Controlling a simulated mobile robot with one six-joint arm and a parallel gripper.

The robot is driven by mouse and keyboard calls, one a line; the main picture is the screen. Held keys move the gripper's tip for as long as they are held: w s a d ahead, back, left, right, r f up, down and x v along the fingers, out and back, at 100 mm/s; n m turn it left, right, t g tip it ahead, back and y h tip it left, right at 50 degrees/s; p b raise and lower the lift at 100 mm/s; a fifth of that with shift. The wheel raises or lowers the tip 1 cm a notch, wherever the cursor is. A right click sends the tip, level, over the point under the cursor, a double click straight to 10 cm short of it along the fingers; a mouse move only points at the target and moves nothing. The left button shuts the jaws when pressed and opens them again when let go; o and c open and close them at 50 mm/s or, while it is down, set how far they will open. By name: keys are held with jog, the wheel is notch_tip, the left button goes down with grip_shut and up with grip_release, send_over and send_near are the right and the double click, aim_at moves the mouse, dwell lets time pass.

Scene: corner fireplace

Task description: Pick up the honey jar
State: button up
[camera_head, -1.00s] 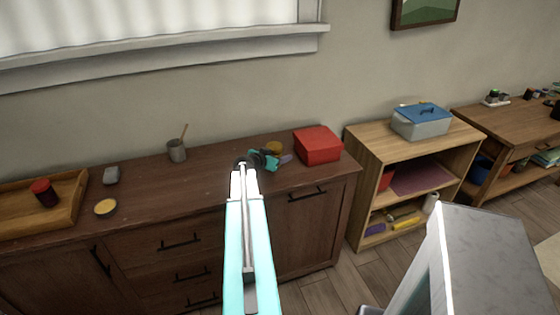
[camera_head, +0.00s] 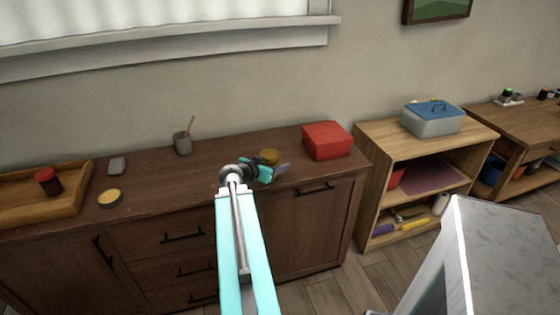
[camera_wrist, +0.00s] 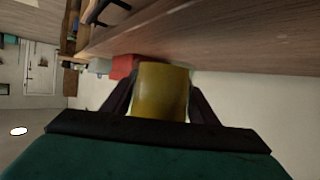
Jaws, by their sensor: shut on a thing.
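The honey jar (camera_head: 269,155) is a small amber-yellow jar at the dresser top, left of the red box. In the wrist view the jar (camera_wrist: 162,92) fills the space between the two dark fingers of my gripper (camera_wrist: 160,105), which are shut on it. In the head view my gripper (camera_head: 268,172) is at the jar, and my arm covers part of the dresser below it. I cannot tell whether the jar touches the dresser top.
A red box (camera_head: 327,141) stands close to the right of the jar. A grey cup with a stick (camera_head: 183,144), a yellow-topped round tin (camera_head: 110,197), a grey block (camera_head: 118,165) and a wooden tray (camera_head: 72,206) with a red-lidded jar (camera_head: 47,181) are to the left. A shelf (camera_head: 376,150) stands right of the dresser (camera_head: 208,168).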

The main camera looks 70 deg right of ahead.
jog(key=shift+a+r+p, duration=0.2)
jog(key=shift+a+p, duration=0.1)
jog(key=shift+a, duration=0.9)
jog(key=shift+w, duration=0.15)
